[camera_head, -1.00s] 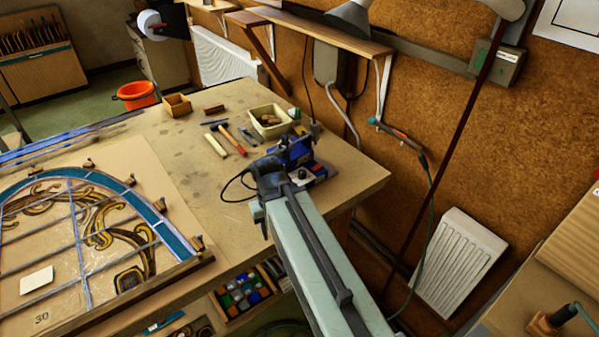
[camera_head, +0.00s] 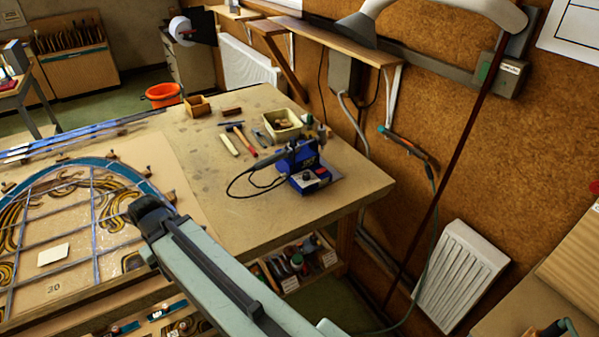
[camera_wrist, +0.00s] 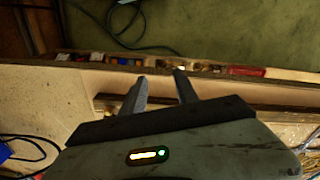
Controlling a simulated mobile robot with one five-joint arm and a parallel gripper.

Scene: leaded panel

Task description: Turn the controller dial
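The controller (camera_head: 310,180) is a small blue soldering station near the right end of the workbench (camera_head: 245,225). Its dark dial (camera_head: 308,176) faces the front, with a red patch beside it. A black cable loops out to its left. In the head view my arm reaches up left, its end over the bench's front edge by the panel, left of the controller and apart from it; the fingers are hidden there. In the wrist view my gripper (camera_wrist: 161,76) is open and empty above the bench edge. A blue piece (camera_wrist: 4,152) shows at that view's left edge, perhaps the controller.
The leaded panel (camera_head: 92,215) lies on the bench at left. Behind the controller are a cream tub (camera_head: 283,125), a hammer (camera_head: 243,143) and small blocks. Shelves with bottles (camera_head: 297,262) sit below the bench edge. Bare bench lies between panel and controller.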

